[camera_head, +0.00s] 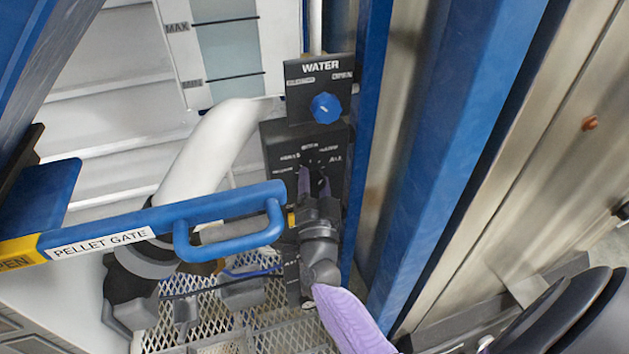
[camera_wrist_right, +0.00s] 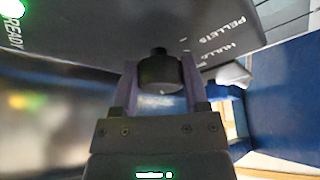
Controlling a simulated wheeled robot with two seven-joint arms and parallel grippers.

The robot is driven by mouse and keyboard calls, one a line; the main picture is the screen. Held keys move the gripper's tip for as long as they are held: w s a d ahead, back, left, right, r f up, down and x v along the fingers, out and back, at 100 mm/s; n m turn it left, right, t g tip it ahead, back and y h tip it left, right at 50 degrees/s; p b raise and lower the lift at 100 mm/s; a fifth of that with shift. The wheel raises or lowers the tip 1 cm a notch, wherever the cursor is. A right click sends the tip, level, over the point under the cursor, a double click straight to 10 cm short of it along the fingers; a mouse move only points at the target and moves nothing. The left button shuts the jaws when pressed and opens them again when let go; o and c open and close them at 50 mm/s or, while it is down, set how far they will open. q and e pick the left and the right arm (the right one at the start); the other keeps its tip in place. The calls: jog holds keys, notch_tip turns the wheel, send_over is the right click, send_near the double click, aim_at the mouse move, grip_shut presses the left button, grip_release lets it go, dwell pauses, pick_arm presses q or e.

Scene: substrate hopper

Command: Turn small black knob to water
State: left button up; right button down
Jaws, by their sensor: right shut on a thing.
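The small black knob (camera_wrist_right: 158,72) sits on a dark panel in the right wrist view, between the purple fingers of my right gripper (camera_wrist_right: 160,80). The fingers are shut on its sides. In the head view my right gripper (camera_head: 314,180) reaches the lower dark panel (camera_head: 275,145), and its fingers hide the knob there. Small white labels ring that spot, most too small to read. In the wrist view, printed words on the panel include PELLETS and READY. I cannot tell which label the knob points to. My left gripper is not in view.
A blue knob (camera_head: 326,108) sits on the WATER panel (camera_head: 298,100) just above. The blue PELLET GATE handle (camera_head: 225,240) runs close left of my right gripper. A white pipe (camera_head: 205,150) stands behind it. A blue post (camera_head: 450,160) is close on the right.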

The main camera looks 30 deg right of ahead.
dwell(0.3)
jog(key=shift+c, duration=0.5)
grip_release()
jog(key=b+v, duration=0.1)
jog(key=v, duration=0.9)
